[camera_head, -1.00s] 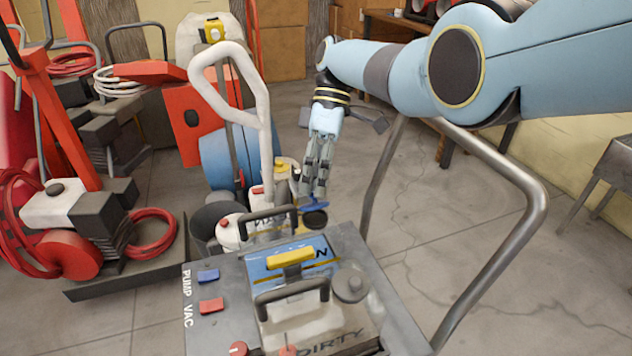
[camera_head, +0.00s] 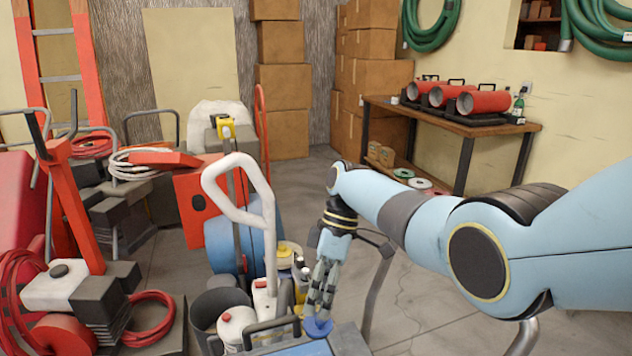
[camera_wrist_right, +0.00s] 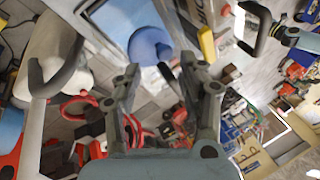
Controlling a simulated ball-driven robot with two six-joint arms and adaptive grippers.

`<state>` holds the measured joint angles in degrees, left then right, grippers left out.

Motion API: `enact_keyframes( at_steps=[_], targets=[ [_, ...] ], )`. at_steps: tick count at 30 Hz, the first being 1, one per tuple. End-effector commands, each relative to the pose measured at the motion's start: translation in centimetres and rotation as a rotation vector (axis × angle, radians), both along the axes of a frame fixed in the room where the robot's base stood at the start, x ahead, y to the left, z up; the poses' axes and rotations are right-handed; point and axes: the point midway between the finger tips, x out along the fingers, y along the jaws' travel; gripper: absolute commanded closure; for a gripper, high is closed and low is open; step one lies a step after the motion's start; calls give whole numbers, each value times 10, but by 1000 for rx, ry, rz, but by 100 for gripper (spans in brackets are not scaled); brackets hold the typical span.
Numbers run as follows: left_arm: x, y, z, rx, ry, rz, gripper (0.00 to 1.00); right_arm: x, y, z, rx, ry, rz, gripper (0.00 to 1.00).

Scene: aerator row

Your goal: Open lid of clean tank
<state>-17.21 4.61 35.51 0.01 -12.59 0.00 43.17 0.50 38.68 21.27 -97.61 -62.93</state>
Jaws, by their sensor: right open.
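The blue round lid (camera_head: 318,327) of the clean tank shows low in the head view, at the far edge of the grey machine top (camera_head: 350,341). My right gripper (camera_head: 317,310) points down just above the lid, fingers apart. In the right wrist view the blue lid (camera_wrist_right: 149,45) lies beyond the open fingertips (camera_wrist_right: 160,66), with nothing seen held between them. Whether a finger touches the lid, and whether the lid is raised, I cannot tell. Most of the machine top is cut off by the bottom edge. My left gripper is not in view.
A white looped handle (camera_head: 240,180), a grey bucket (camera_head: 215,305) and white jugs (camera_head: 237,325) stand close left of the gripper. Red equipment and hoses crowd the left. A workbench (camera_head: 450,115) stands at the back right.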

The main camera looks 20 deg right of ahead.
Motion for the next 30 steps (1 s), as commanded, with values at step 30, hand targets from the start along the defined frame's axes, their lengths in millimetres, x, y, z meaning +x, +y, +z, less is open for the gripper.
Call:
enact_keyframes(
  at_steps=[30],
  targets=[
    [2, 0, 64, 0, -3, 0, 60, -30, -37, 91, -2, -467, 0, 59]
  ],
)
